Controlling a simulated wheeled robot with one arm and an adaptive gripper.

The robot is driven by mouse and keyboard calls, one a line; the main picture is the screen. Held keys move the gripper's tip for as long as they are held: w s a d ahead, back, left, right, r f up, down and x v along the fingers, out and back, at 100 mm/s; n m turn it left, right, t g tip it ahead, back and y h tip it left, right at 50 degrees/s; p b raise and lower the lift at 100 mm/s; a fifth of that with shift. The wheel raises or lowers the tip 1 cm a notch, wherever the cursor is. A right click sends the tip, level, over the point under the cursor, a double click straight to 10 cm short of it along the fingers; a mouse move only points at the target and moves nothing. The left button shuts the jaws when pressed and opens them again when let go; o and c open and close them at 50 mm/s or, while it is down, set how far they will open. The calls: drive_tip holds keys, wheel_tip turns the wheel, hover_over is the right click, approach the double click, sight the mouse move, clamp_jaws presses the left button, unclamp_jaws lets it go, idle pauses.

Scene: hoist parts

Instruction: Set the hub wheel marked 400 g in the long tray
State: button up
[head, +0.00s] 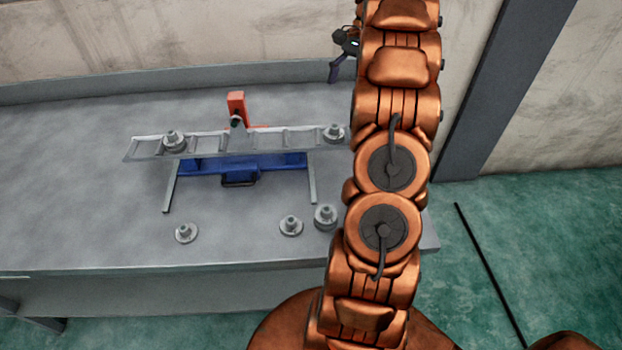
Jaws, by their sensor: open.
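Several grey hub wheels are in view; no 400 g mark is legible. Three stand on the bench's front part: a left one (186,233), a middle one (291,225) and a taller right one (325,217) beside my arm. Two more sit on a ladder-like grey beam (210,145), at its left end (173,140) and right end (334,133). A long blue piece (285,163), perhaps the long tray, lies under and in front of the beam. My gripper (334,58) is dark, partly hidden behind my arm, beyond the beam's right end, open and away from the wheels.
A red upright (237,105) stands at the beam's middle. Thin grey legs (170,187) reach forward from the beam. The grey bench (80,180) is clear on its left. A wall runs behind, and green floor (560,250) lies right.

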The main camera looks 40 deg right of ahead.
drive_tip(key=s+a+r+n+h, duration=0.1)
drive_tip(key=s+a+n, duration=0.15)
drive_tip(key=a, duration=0.55)
drive_tip(key=s+a+r+n+g, duration=0.1)
drive_tip(key=a+n, duration=0.2)
drive_tip(key=a, duration=0.6)
drive_tip(key=s+a+r+n+h, duration=0.1)
drive_tip(key=s+a+r+n, duration=0.1)
drive_tip(key=a, duration=0.6)
drive_tip(key=s+a+f+n, duration=0.2)
drive_tip(key=s+a+n, duration=0.1)
drive_tip(key=s, duration=0.3)
drive_tip(key=s+a+f+n+h, duration=0.1)
drive_tip(key=s+a+f+n, duration=0.1)
drive_tip(key=s+a, duration=0.3)
drive_tip(key=s+a+f+n+h, duration=0.1)
drive_tip(key=s+a+f+n, duration=0.2)
drive_tip(key=s, duration=0.5)
drive_tip(key=shift+a+n, duration=0.45)
drive_tip(key=shift+a, duration=0.05)
